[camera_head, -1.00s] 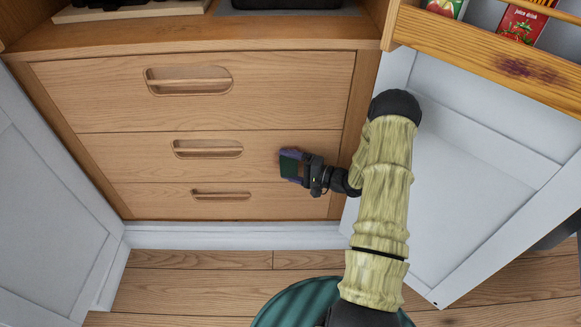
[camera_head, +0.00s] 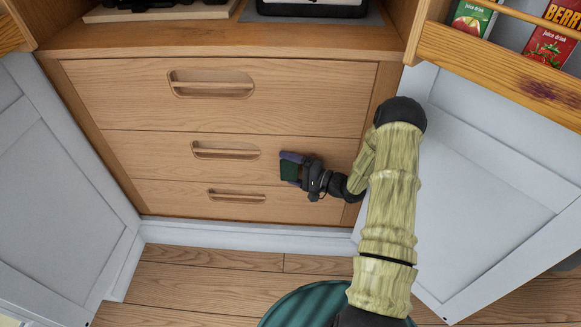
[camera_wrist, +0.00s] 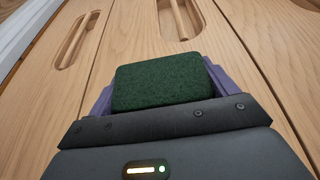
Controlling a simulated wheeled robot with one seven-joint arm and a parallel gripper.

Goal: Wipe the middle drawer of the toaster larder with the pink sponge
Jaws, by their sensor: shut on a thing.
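The larder has three wooden drawers. The middle drawer (camera_head: 150,160) is closed, with a slot handle (camera_head: 225,150) near its centre. My gripper (camera_head: 290,169) is in front of that drawer's right part, right of the handle. It is shut on the sponge (camera_head: 288,171), which also shows in the wrist view (camera_wrist: 163,82) between the purple fingers. Only a dark green pad face shows; no pink side is visible. The sponge is at or very close to the drawer face; I cannot tell whether it touches.
The top drawer (camera_head: 120,95) and bottom drawer (camera_head: 165,197) are closed. White larder doors stand open at left (camera_head: 60,190) and right (camera_head: 490,180). A rack with juice boxes (camera_head: 470,17) hangs on the right door. A counter (camera_head: 220,40) lies above the drawers.

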